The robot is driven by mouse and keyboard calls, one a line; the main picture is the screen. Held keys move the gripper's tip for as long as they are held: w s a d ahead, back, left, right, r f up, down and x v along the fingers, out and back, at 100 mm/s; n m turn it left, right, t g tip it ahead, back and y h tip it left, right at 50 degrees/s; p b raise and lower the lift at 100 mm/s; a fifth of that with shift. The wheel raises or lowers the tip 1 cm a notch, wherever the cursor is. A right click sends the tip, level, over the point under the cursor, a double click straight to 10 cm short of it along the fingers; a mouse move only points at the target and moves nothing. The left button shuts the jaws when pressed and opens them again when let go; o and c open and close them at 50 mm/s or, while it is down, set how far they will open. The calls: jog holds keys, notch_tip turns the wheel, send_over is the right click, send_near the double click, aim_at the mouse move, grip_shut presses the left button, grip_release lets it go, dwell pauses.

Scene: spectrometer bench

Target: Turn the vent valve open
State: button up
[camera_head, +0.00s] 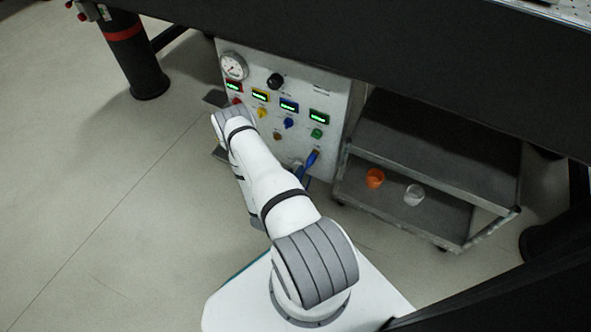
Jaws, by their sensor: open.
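A white control panel (338,92) stands under the dark bench. It carries a black knob (275,80) and small coloured knobs: red (237,101), yellow (262,112), blue (289,123), green (316,133) and orange-brown (277,136). A blue part (312,158) sticks out low on the panel's right. The labels are too small to read, so I cannot tell which of these is the vent valve, or its setting. My white arm reaches up to the panel's left side and covers its lower left. My gripper is hidden behind the arm.
A round gauge (233,66) and several lit displays are on the panel. A grey cart (430,146) to the right holds an orange cup (375,178) and a clear cup (414,194) on its lower shelf. A dark bench (400,60) overhangs the panel. Floor at left is clear.

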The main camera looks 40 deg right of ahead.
jog(key=p+v, duration=0.1)
jog(key=v, duration=0.5)
jog(key=shift+d, duration=0.1)
jog(key=shift+r, duration=0.1)
